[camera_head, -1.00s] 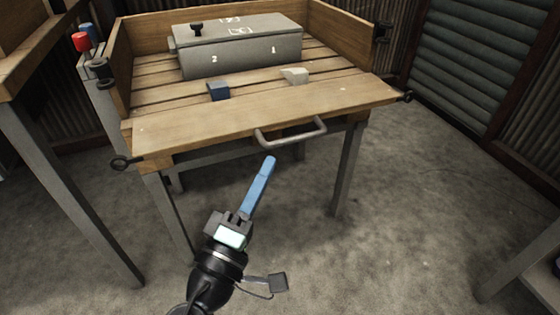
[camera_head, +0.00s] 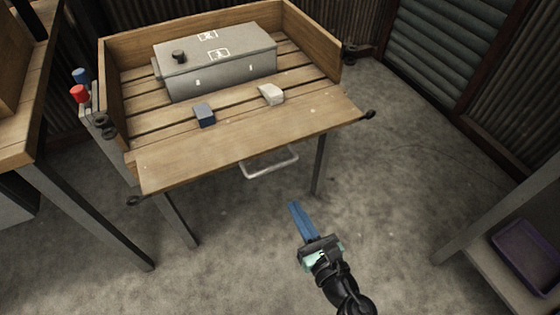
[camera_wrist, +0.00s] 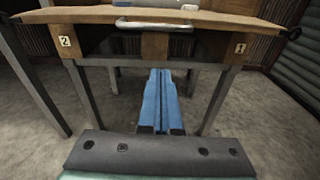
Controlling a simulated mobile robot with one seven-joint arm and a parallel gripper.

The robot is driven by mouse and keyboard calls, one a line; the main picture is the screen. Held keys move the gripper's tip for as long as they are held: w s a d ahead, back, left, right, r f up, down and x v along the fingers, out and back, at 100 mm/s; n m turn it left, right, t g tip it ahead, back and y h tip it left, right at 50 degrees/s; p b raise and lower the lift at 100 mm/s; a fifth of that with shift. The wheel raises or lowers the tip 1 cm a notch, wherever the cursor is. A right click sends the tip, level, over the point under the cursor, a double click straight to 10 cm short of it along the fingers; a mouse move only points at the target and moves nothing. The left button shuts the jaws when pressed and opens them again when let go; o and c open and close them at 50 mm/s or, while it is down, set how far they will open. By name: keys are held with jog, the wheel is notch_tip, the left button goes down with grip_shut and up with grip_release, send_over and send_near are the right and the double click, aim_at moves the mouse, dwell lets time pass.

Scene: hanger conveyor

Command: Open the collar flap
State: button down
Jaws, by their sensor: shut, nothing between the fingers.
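The wooden collar stands on a slatted table, its back and side walls (camera_head: 215,25) upright. Its front flap (camera_head: 250,135) lies folded down and outward, roughly level with the slats. A grey metal handle (camera_head: 270,165) hangs at the flap's front edge; it shows at the top of the wrist view (camera_wrist: 153,26), below the flap's edge (camera_wrist: 220,19). My gripper (camera_head: 293,205) has blue fingers, closed together and empty. It is in front of and below the flap, right of the handle in the head view, and apart from both. The wrist view shows the fingers (camera_wrist: 160,73) side by side.
Red (camera_head: 80,94) and blue knobs stand at left. A purple tray (camera_head: 528,250) is on a right-hand shelf. The floor around my gripper is clear.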

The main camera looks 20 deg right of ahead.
jog(key=w+f+b, duration=0.2)
jog(key=w+b, duration=0.1)
jog(key=w, duration=0.6)
jog(key=shift+n+y, duration=0.3)
jog(key=shift+n, duration=0.1)
jog(key=shift+s+a+r+p, duration=0.15)
jog(key=shift+r+p, duration=0.15)
jog(key=shift+r, duration=0.4)
jog(key=shift+s+a+r+p, duration=0.1)
jog(key=shift+r+p, duration=0.15)
jog(key=shift+r, duration=0.5)
jog(key=shift+s+a+r+p, duration=0.15)
jog(key=shift+r+p, duration=0.15)
jog(key=shift+r, duration=0.4)
notch_tip(320, 180, up, 4)
jog(key=g+p, duration=0.1)
jog(key=p, duration=0.7)
jog(key=shift+d+f, duration=0.1)
jog(key=shift+f, duration=0.15)
